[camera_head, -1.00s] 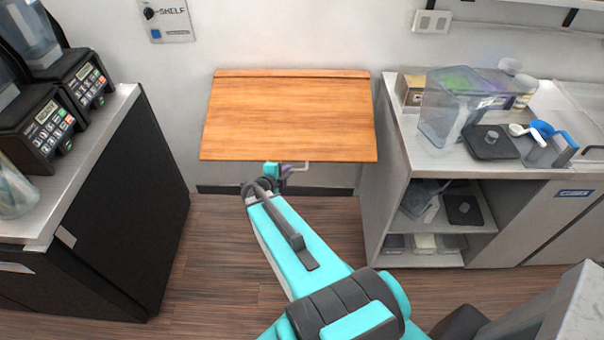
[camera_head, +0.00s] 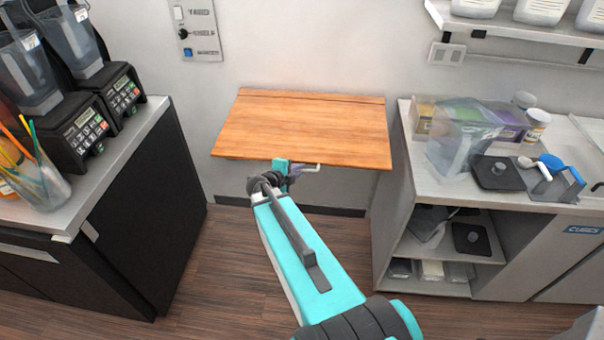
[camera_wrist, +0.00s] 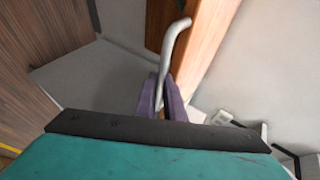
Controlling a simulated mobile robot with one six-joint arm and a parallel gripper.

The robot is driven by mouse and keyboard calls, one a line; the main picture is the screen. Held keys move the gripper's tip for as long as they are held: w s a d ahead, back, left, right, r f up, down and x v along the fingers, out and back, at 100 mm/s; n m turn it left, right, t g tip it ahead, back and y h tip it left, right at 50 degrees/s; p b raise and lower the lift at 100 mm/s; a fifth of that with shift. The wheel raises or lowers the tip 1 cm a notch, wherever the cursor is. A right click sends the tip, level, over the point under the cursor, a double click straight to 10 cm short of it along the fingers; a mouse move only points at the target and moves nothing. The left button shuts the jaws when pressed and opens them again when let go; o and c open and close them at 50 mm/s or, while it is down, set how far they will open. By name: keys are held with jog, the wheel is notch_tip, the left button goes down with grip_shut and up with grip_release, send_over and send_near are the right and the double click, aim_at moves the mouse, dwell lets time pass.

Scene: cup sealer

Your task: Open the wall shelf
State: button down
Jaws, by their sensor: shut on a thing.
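The wooden wall shelf (camera_head: 305,128) is a flat board on the white wall, standing out from it between the two counters. A pale metal handle (camera_head: 310,167) hangs at its front edge. My gripper (camera_head: 291,169) is at this front edge, just under the board. In the wrist view, the purple fingers (camera_wrist: 165,95) are shut around the lower part of the bent handle (camera_wrist: 175,45). The board's wooden edge (camera_wrist: 205,40) runs just beside the handle. The supports under the board are hidden.
A dark counter (camera_head: 140,215) with dispensers (camera_head: 95,110) stands at the left. A grey counter (camera_head: 420,180) with containers stands close to the board's right side. The wood floor (camera_head: 230,270) below the board is open. A panel (camera_head: 196,30) hangs on the wall.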

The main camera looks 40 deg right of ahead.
jog(key=shift+w+r, duration=0.3)
jog(key=shift+r, duration=0.05)
jog(key=c, duration=1.8)
grip_release()
jog(key=shift+s, duration=0.1)
jog(key=shift+c, duration=0.2)
jog(key=shift+a+r, duration=0.1)
